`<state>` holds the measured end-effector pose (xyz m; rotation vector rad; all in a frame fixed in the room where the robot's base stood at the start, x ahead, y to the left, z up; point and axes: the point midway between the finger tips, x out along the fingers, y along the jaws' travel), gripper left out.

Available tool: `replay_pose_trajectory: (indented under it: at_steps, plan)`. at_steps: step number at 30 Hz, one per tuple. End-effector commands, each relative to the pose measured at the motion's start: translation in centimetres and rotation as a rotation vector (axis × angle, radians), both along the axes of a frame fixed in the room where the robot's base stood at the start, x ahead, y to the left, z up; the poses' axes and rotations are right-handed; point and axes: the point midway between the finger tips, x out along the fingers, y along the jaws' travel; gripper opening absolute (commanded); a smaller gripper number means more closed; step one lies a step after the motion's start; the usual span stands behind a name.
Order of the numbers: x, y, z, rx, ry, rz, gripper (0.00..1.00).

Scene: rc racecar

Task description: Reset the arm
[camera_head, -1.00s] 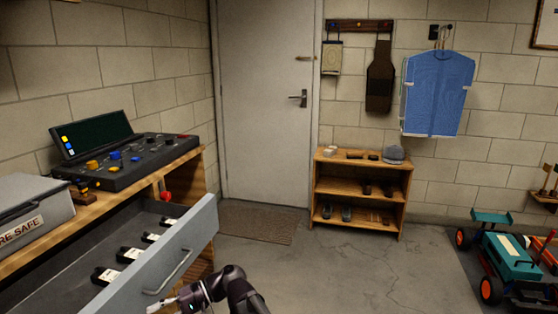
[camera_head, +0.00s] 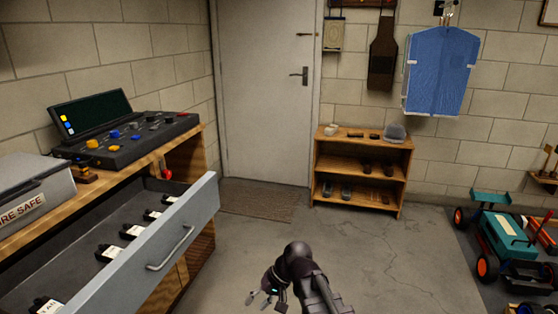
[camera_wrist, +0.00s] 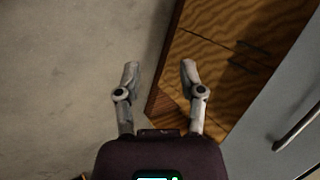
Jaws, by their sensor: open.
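My gripper (camera_head: 262,299) is low in the head view, over the concrete floor and to the right of the open drawer (camera_head: 140,262). In the wrist view my gripper (camera_wrist: 160,72) has its two fingers spread apart with nothing between them. Beyond the fingers lie bare floor and the wooden cabinet side (camera_wrist: 205,65). The grey drawer front with its handle (camera_wrist: 298,128) is at the right of the wrist view, apart from the fingers.
The drawer holds several dark items with white labels. A control console (camera_head: 130,135) and a grey safe box (camera_head: 32,195) stand on the bench. A low shelf (camera_head: 362,147) is at the back. A racecar (camera_head: 505,238) is at the right. The middle floor is clear.

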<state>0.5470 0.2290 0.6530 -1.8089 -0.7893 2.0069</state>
Motion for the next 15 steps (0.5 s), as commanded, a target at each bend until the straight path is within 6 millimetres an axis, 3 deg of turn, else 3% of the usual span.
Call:
replay_pose_trajectory:
  at_steps: [1,6,9,15]
  plan:
    - [0.0,-2.4,-0.6,-0.058,-0.017,-0.022,0.51]
    - [0.3,-9.6,-2.4,-0.258,-0.062,-0.077,0.51]
    - [0.2,-13.0,-3.0,-0.354,-0.078,-0.101,0.51]
    - [-0.2,-18.0,-3.5,-0.493,-0.093,-0.134,0.51]
